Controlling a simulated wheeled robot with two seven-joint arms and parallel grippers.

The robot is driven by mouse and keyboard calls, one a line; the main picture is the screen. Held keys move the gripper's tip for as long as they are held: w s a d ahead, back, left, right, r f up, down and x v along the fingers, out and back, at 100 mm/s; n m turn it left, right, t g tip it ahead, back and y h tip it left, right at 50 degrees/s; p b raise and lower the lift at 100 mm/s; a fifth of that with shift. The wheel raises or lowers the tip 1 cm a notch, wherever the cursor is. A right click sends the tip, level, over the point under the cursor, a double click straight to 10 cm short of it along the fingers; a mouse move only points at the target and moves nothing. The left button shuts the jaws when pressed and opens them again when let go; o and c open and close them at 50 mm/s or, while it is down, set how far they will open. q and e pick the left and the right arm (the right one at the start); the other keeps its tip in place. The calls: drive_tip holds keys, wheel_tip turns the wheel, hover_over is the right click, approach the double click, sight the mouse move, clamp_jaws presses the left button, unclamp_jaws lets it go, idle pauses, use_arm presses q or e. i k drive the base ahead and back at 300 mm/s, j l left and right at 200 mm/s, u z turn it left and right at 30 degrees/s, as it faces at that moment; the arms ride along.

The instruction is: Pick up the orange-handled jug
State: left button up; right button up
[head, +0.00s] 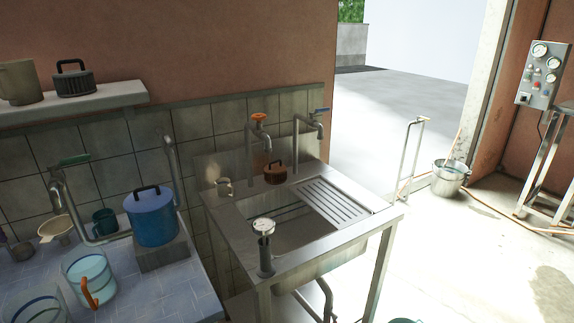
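The orange-handled jug (86,272) stands upright on the blue-tiled counter at the lower left. It is clear with a pale blue band, and its orange handle faces the front right. No gripper is around it. Neither of my grippers shows in the head view.
On the counter, a blue lidded pot (152,218) stands behind right of the jug, and another clear vessel (36,308) is cut off in front left. A funnel-like cup (56,230) and a teal mug (104,221) stand behind. A steel sink (345,240) is to the right.

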sight(91, 282)
drive_tip(key=u, duration=1.35)
drive_tip(key=k+l, duration=0.15)
drive_tip(key=k+u, duration=0.05)
